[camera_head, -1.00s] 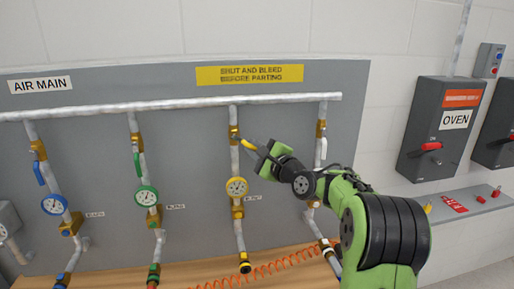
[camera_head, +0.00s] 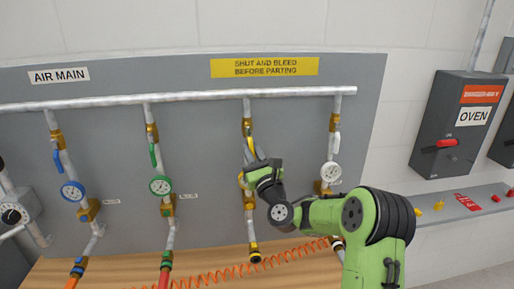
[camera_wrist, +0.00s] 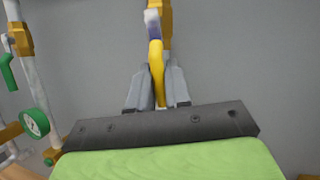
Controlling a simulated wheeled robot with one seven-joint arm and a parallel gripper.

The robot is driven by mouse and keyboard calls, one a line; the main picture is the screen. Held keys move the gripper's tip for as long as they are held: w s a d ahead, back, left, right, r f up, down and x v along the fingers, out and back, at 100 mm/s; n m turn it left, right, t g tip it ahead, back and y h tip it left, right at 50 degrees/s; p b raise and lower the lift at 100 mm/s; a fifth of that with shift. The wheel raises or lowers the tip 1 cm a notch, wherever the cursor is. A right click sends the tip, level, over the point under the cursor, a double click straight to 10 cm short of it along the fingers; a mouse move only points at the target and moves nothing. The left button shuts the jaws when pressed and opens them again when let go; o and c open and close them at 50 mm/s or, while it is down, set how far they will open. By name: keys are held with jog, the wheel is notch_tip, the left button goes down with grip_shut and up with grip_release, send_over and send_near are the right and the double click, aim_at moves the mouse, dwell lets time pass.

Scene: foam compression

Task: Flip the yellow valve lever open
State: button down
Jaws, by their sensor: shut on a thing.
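The yellow valve lever (camera_head: 250,142) hangs downward along its pipe, below the brass valve body (camera_head: 247,126), on the third drop from the left. In the wrist view the yellow lever (camera_wrist: 156,62) runs down between the two grey fingers. My gripper (camera_wrist: 157,88) is shut on the lever's lower part; the gripper also shows in the head view (camera_head: 256,166). The yellow gauge (camera_head: 243,180) below is mostly hidden behind my gripper.
Blue (camera_head: 57,161), green (camera_head: 153,155) and white (camera_head: 337,143) levers sit on neighbouring pipes. A green gauge (camera_wrist: 35,122) shows at left in the wrist view. An orange coiled hose (camera_head: 230,271) lies along the wooden bench below. The oven switch box (camera_head: 455,125) is at right.

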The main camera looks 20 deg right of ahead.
jog(key=shift+w+a+f+m+h+p, duration=0.15)
jog(key=shift+a+m+h, duration=0.15)
jog(key=shift+m, duration=0.35)
jog(key=shift+s+a+m+h+p, duration=0.15)
jog(key=shift+m+h, duration=0.15)
jog(key=shift+m, duration=0.35)
jog(key=shift+w, duration=0.1)
jog(key=c, duration=1.1)
grip_release()
jog(key=b+v, duration=1.3)
jog(key=v, duration=0.2)
jog(key=shift+s+a+f, duration=0.15)
jog(key=shift+s+f, duration=0.1)
jog(key=shift+f, duration=0.05)
